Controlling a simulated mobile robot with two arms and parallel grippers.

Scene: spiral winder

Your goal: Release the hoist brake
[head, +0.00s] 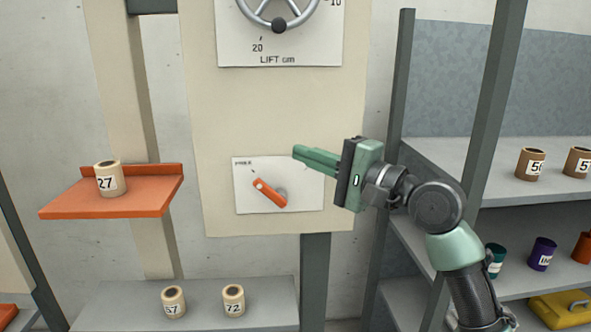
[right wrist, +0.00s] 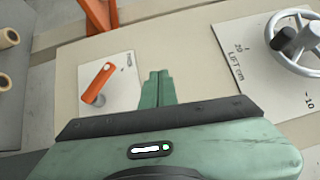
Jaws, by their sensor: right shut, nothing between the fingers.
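The brake lever (head: 270,193) is a short orange handle on a white plate (head: 306,200) on the cream panel. It slants from upper left to lower right in the head view. It also shows in the right wrist view (right wrist: 97,82), left of the fingers. My right gripper (head: 297,152) is shut and empty. Its green fingers point left at the plate's upper right, apart from the lever in the picture. The closed fingers also show in the right wrist view (right wrist: 158,77). My left gripper is not in view.
A handwheel (head: 279,22) with a LIFT cm scale is above. An orange shelf (head: 120,195) with a roll marked 27 (head: 108,179) juts out at left. Two rolls stand on a grey ledge (head: 270,300) below. Grey shelves with rolls stand at right behind a dark post (head: 497,90).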

